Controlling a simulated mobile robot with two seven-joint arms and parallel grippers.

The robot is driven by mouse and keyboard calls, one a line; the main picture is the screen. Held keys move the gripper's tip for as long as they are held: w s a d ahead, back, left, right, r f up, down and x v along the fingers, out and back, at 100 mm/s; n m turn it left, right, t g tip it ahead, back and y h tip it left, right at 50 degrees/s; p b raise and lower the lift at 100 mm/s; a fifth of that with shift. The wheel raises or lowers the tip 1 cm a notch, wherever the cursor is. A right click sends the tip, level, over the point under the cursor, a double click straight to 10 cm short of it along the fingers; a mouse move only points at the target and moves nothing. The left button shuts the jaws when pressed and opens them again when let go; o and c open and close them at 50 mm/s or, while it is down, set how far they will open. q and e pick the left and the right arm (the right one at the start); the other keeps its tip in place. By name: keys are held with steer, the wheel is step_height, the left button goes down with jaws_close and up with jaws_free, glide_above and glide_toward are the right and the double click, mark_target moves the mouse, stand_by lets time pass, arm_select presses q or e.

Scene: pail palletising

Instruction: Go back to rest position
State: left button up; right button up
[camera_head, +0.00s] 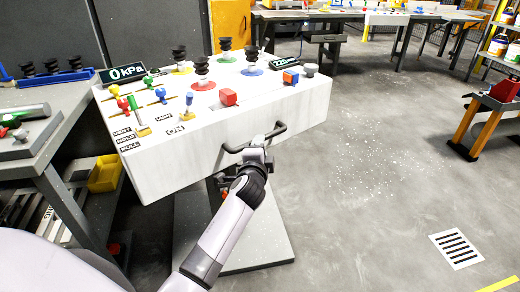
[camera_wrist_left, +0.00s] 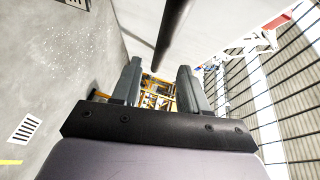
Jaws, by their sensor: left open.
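A white control box (camera_head: 230,128) with vacuum gauges, suction cups, levers and knobs on top stands on a pedestal. A dark bar handle (camera_head: 262,139) is fixed to its front face. My left gripper (camera_head: 258,154) is at this handle, its arm coming from the bottom. In the left wrist view the two grey fingers (camera_wrist_left: 160,72) are apart, and the dark handle bar (camera_wrist_left: 172,30) runs down from the top towards the gap between them. Whether they touch the bar cannot be told. My right gripper is in neither view.
A grey bench (camera_head: 60,130) with a yellow bin (camera_head: 104,174) beneath stands close on the left. A grey base plate (camera_head: 250,245) lies under the box. Open floor (camera_head: 370,160) lies to the right, with a floor grate (camera_head: 456,248). Worktables stand at the back.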

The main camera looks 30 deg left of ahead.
arm_select(q)
steer(key=shift+s, duration=0.1)
stand_by(0.4)
steer(key=s+d+f+n+g+h+p, duration=0.1)
steer(key=s+f+n+h+p, duration=0.1)
steer(key=s, duration=0.5)
steer(key=s+d+f+n+g+h+p, duration=0.1)
steer(key=s+d+f+n+p, duration=0.1)
steer(key=s+f+p, duration=0.2)
steer(key=s+f, duration=0.1)
steer(key=s, duration=0.2)
steer(key=shift+s+d+f+h, duration=0.2)
steer(key=shift+s+f+h, duration=0.15)
steer(key=shift+f+h, duration=0.05)
steer(key=s+d+n+g+h+p, duration=0.1)
steer(key=s+d+n, duration=0.1)
steer(key=s, duration=0.3)
steer(key=s+d+n+g+h+p, duration=0.1)
steer(key=s+n+p, duration=0.1)
steer(key=s, duration=0.4)
steer(key=s+d+n+g+h+p, duration=0.1)
steer(key=s+d, duration=0.1)
steer(key=s, duration=0.4)
steer(key=shift+d+f+n+h, duration=0.3)
steer(key=shift+f+n, duration=0.05)
steer(key=shift+n, duration=0.05)
steer(key=shift+s+d, duration=0.15)
steer(key=shift+s, duration=0.2)
